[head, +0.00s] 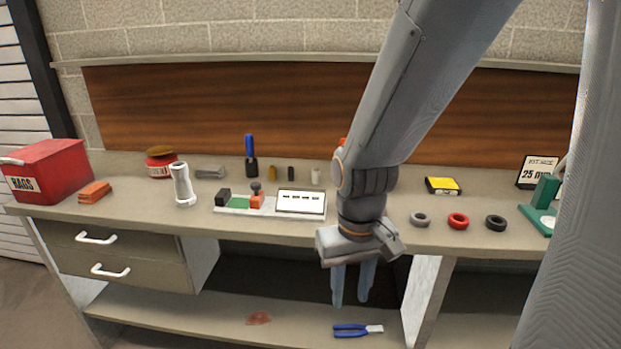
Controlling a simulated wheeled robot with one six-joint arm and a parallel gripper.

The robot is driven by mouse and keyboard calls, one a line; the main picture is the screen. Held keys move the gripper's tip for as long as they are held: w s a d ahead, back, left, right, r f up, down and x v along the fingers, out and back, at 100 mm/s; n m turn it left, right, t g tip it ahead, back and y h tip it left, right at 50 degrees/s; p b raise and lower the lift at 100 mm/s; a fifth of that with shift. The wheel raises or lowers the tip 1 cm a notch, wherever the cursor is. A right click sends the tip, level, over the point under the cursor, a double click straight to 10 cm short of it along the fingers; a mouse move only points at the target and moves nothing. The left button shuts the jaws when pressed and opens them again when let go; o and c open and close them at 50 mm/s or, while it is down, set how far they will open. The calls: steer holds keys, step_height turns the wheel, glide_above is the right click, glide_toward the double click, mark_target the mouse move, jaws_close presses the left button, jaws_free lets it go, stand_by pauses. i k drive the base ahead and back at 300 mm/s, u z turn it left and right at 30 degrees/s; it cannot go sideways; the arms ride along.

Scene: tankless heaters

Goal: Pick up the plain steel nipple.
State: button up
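Three small upright cylinders stand in a row toward the back of the workbench: a brass-coloured one (272,173), a black one (291,173) and a pale grey one (315,176). The pale grey one looks like the plain steel nipple, but it is too small to make out any surface detail. My gripper (352,285) points down in front of the bench's front edge, to the right of and nearer than the cylinders. Its two fingers are apart with nothing between them. My arm hides part of the bench behind it, including most of an orange-red thing (342,141).
The bench (390,236) also holds a red rags box (45,168), a white fitting (182,185), a white labelled tray (300,202), a blue-handled tool (250,156), a yellow-black box (443,185) and three rings (458,221). Pliers (357,330) lie on the lower shelf.

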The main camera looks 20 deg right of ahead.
mark_target(316, 173)
steer(key=u, duration=2.15)
steer(key=i, duration=1.2)
steer(key=z, duration=2.9)
steer(key=i, duration=0.85)
